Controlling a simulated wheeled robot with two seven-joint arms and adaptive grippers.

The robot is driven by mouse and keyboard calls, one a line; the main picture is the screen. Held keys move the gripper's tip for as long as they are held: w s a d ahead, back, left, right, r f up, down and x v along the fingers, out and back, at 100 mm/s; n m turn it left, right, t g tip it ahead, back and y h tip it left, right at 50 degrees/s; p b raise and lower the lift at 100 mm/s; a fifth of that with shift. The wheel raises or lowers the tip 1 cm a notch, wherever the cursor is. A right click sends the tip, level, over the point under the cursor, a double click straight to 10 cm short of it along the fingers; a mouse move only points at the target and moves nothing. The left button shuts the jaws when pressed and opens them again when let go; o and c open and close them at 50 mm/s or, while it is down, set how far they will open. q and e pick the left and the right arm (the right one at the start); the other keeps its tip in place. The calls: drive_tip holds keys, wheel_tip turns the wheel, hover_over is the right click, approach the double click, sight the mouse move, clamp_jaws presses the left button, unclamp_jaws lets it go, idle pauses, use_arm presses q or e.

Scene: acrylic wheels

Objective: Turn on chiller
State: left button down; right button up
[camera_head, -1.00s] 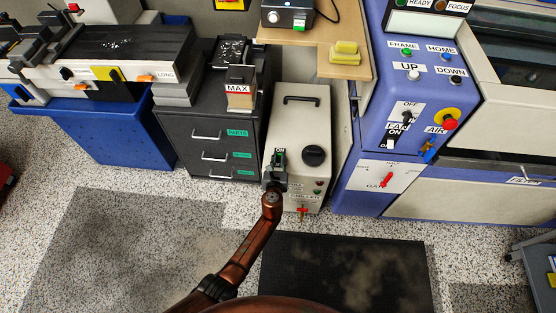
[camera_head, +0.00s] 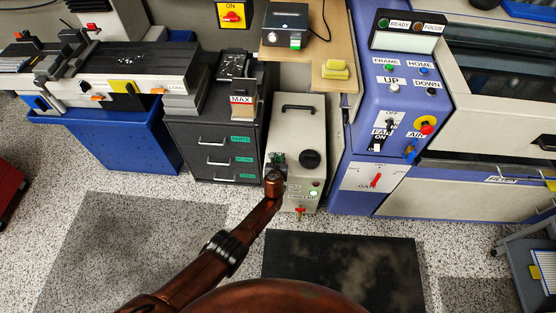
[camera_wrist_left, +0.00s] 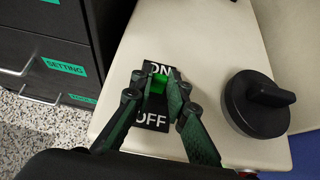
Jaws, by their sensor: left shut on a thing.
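The chiller (camera_head: 296,130) is a cream box on the floor with a black top handle, a round black knob (camera_head: 310,160) and a small green lamp (camera_head: 314,193) that is lit. Its switch (camera_wrist_left: 157,80) is green, between white "ON" and "OFF" labels on a black plate; it shows in the left wrist view. My left gripper (camera_wrist_left: 156,88) has its fingertips on both sides of the switch and is shut on it. In the head view my left wrist partly hides the gripper and the label plate. My right gripper is not in view.
A dark drawer cabinet (camera_head: 213,138) stands close on the left of the chiller. A blue machine (camera_head: 375,100) with buttons stands on the right. A wooden shelf (camera_head: 335,50) is above and behind. A dark mat (camera_head: 340,270) lies on the floor in front.

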use_arm(q)
drive_tip(key=shift+w+d+r+g+p, duration=0.3)
drive_tip(key=shift+d+g+p, duration=0.05)
drive_tip(key=shift+g, duration=0.05)
drive_tip(key=shift+w+a+g, duration=0.1)
drive_tip(key=shift+w+g, duration=0.05)
drive_tip(key=shift+g, duration=0.25)
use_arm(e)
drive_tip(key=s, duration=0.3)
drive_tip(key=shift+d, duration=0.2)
use_arm(q)
drive_tip(key=shift+f+g, duration=0.15)
drive_tip(key=shift+g, duration=0.15)
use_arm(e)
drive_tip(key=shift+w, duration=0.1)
use_arm(q)
drive_tip(key=c, duration=2)
unclamp_jaws()
drive_tip(key=shift+o, duration=0.6)
drive_tip(key=shift+a, duration=0.2)
